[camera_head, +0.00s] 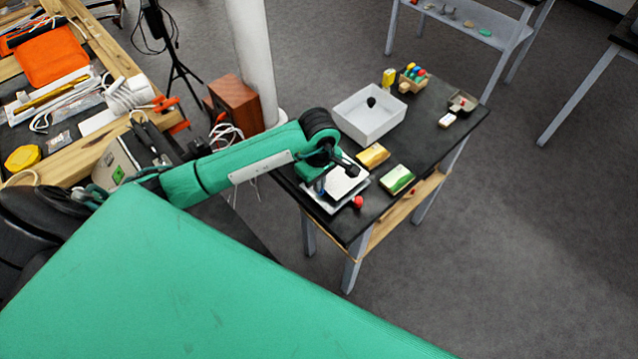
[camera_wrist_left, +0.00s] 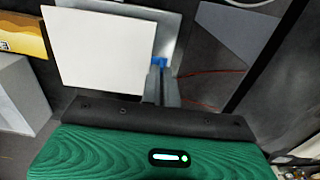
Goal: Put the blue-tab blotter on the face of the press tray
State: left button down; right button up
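The blotter is a white square sheet (camera_head: 346,184) with a small blue tab; it also shows in the wrist view (camera_wrist_left: 105,50). The press tray is a pale metal plate (camera_head: 322,206) at the table's near left corner, and it shows behind the blotter in the wrist view (camera_wrist_left: 174,25). My left gripper (camera_wrist_left: 160,72) has its narrow fingers close together on the blue tab (camera_wrist_left: 160,62). The blotter is over the tray and turned a little against it; I cannot tell whether it touches. My right gripper is in neither view.
A red ball-shaped knob (camera_head: 357,202) is at the tray's right. A yellow block (camera_head: 373,156) and a green-and-white block (camera_head: 397,179) lie beyond. A white bin (camera_head: 366,115) stands farther back.

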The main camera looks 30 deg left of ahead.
pick_arm(q)
jog(key=shift+f, duration=0.9)
jog(key=shift+f, duration=0.1)
jog(key=shift+f, duration=0.15)
jog(key=c, duration=1.8)
grip_release()
jog(key=shift+o, duration=0.6)
